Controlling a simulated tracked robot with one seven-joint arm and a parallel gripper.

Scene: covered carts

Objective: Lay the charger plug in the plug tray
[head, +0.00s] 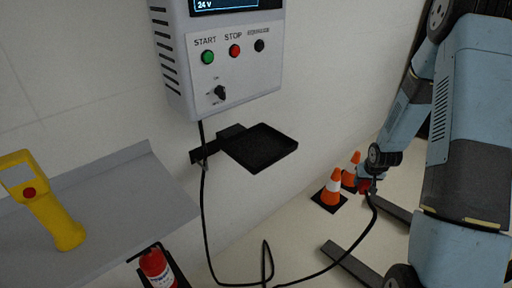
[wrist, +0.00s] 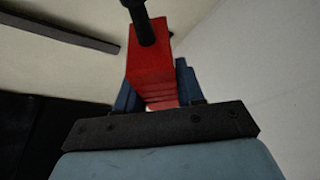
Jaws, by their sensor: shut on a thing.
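The charger plug shows as a red block with a black cable end in the wrist view (wrist: 150,72). My gripper (wrist: 155,95) is shut on it, with blue fingers on both sides. In the head view the plug (head: 366,187) is a small red shape at the end of my arm, right of the orange cones, and my gripper (head: 368,178) is partly hidden there. A black cable (head: 325,268) runs from the plug, loops low and rises to the charger box. The black plug tray (head: 258,148) is on a wall bracket below the box, apart from the plug; it looks empty.
The charger box (head: 225,60) with START and STOP buttons hangs on the wall. A grey shelf (head: 120,200) at left holds a yellow handheld device (head: 45,205). A red extinguisher (head: 157,268) stands below. Orange cones (head: 332,190) stand on the floor between tray and gripper.

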